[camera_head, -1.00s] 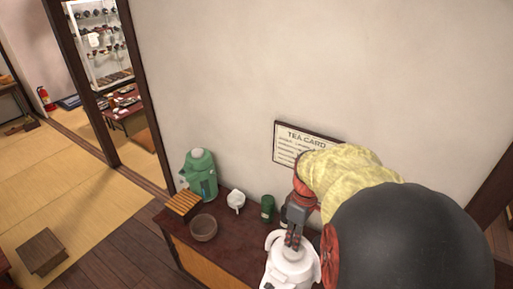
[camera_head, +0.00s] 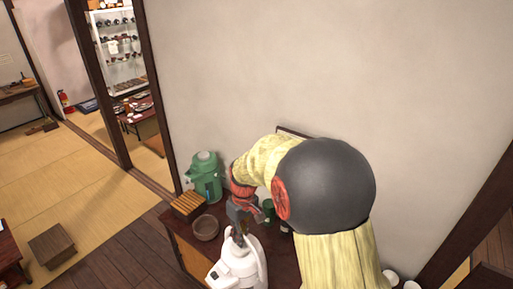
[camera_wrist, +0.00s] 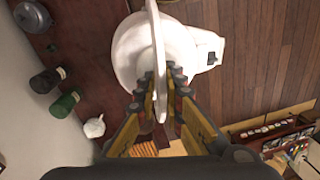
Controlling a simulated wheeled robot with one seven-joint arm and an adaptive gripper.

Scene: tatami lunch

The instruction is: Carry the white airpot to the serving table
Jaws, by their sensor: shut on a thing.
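The white airpot (camera_head: 238,270) is at the bottom of the head view, in front of the dark cabinet (camera_head: 178,238), its base cut off by the frame. My gripper (camera_head: 238,236) is above it, shut on its carrying handle. In the wrist view my gripper (camera_wrist: 162,82) has its two fingers on either side of the upright white handle, over the lid of the airpot (camera_wrist: 130,45). The airpot overlaps the cabinet's edge and the wood floor there. I cannot tell whether its base touches anything. I cannot identify the serving table for sure.
A green airpot (camera_head: 205,182), slatted box (camera_head: 188,206), brown bowl (camera_head: 206,228) and green canister (camera_head: 269,210) stand on the cabinet. A small white pot (camera_wrist: 94,127) shows in the wrist view.

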